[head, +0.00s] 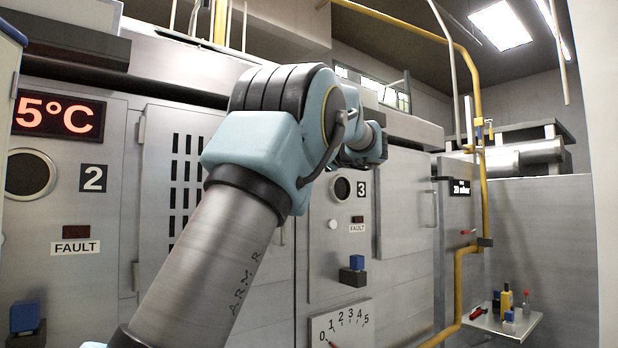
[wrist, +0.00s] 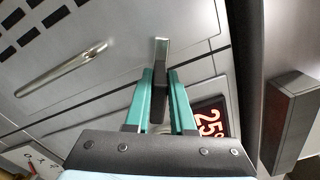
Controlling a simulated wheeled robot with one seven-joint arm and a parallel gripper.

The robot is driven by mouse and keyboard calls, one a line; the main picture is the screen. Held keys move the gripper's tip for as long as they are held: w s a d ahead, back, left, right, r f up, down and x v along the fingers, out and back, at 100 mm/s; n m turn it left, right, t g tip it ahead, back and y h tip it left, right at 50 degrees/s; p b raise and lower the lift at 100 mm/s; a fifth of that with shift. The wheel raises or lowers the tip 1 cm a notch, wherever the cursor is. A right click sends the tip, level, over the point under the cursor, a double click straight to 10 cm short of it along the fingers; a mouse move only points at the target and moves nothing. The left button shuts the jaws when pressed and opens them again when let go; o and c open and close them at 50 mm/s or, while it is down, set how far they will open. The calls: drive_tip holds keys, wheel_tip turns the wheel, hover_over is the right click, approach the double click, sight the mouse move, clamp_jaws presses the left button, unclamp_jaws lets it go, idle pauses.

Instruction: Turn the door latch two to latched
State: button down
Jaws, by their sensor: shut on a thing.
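My gripper (wrist: 160,78) shows in the wrist view with its two teal fingers closed on a door latch (wrist: 161,52), a small bar with a dark body and a pale metal end. The latch points up in the picture and lies across the seam beside a grey vented door (wrist: 125,18). I cannot read a number on the latch or tell its exact setting. In the head view, my arm reaches across the cabinets and hides the latch and my gripper.
A long bar handle (wrist: 62,78) and a red temperature display (wrist: 209,120) are near my gripper in the wrist view. A dark box (wrist: 290,118) stands out at right. In the head view, a yellow pipe (head: 484,200) and small shelf (head: 505,325) are at right.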

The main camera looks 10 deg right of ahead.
drive_tip(key=n+b, duration=0.1)
drive_tip(key=b, duration=0.1)
drive_tip(key=f+n+b, duration=0.1)
drive_tip(key=n+b, duration=0.1)
drive_tip(key=shift+a+f, duration=0.1)
drive_tip(key=shift+f, duration=0.05)
drive_tip(key=shift+n+b, duration=1.05)
drive_tip(key=shift+n, duration=0.25)
drive_tip(key=c, duration=0.8)
unclamp_jaws()
drive_tip(key=shift+o, duration=0.2)
